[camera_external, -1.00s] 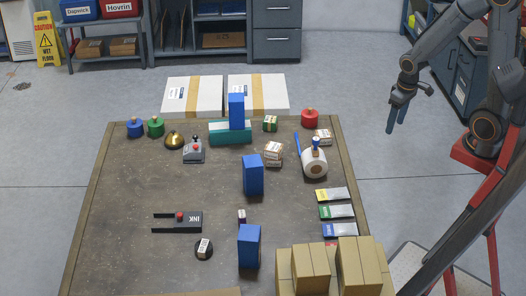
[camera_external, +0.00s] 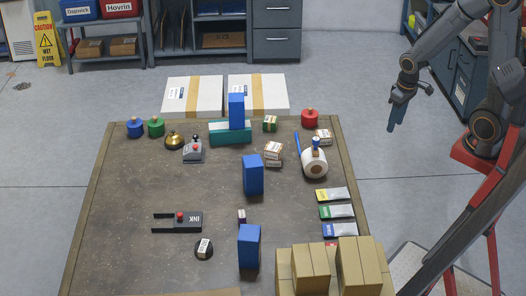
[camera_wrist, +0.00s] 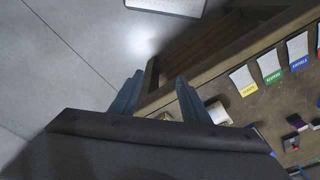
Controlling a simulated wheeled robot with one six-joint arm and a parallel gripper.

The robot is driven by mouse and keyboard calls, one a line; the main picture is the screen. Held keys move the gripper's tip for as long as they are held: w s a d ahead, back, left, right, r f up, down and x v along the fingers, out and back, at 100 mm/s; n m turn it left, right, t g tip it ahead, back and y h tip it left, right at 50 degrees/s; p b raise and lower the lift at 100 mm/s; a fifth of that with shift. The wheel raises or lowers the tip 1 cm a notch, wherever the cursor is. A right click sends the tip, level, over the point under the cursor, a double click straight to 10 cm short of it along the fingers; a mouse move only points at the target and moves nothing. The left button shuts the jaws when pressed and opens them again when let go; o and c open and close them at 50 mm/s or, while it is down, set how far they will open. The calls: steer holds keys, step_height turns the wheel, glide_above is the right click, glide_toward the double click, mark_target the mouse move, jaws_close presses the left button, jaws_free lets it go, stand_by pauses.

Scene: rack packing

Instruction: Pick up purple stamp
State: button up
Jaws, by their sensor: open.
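A small purple block with a pale top (camera_external: 241,216), which looks like the purple stamp, stands on the table just behind the front blue upright block. A small dark purple piece (camera_wrist: 296,122) at the right of the wrist view may be the same thing; I cannot be sure. My gripper (camera_external: 392,126) hangs beyond the table's right edge, well away from the stamp. In the wrist view its two fingers (camera_wrist: 160,77) are apart with nothing between them.
Blue upright blocks (camera_external: 253,176) (camera_external: 249,247) stand mid-table. Cardboard boxes (camera_external: 310,270) fill the front right. Colored sachets (camera_external: 337,212) lie along the right edge. The table's left part is clear.

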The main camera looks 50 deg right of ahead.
step_height(320, 180, up, 5)
steer(key=w+a+n+y+b, duration=0.1)
steer(key=w+a+n+b, duration=0.4)
steer(key=w+a, duration=0.6)
steer(key=w+a+r+n+g+b, duration=0.1)
steer(key=w+a+n+b, duration=0.1)
steer(key=w+a+n, duration=0.65)
steer(key=n+g+y+b, duration=0.2)
steer(key=n+g+b, duration=0.2)
steer(key=n+b, duration=0.75)
glide_above(241, 211)
steer(key=d+p, duration=0.2)
steer(key=p, duration=0.2)
steer(key=f+n, duration=0.2)
steer(key=n, duration=0.1)
steer(key=f, duration=1.3)
steer(key=shift+w+a, duration=0.15)
steer(key=shift+w, duration=0.25)
steer(key=shift+w+p+x, duration=0.2)
steer(key=shift+p+x, duration=0.3)
steer(key=shift+x, duration=1.4)
steer(key=shift+w+p+x, duration=0.2)
steer(key=shift+p+x, duration=0.25)
steer(key=shift+x, duration=1.4)
steer(key=shift+a+f, duration=0.1)
steer(key=shift+f, duration=0.05)
jaws_close()
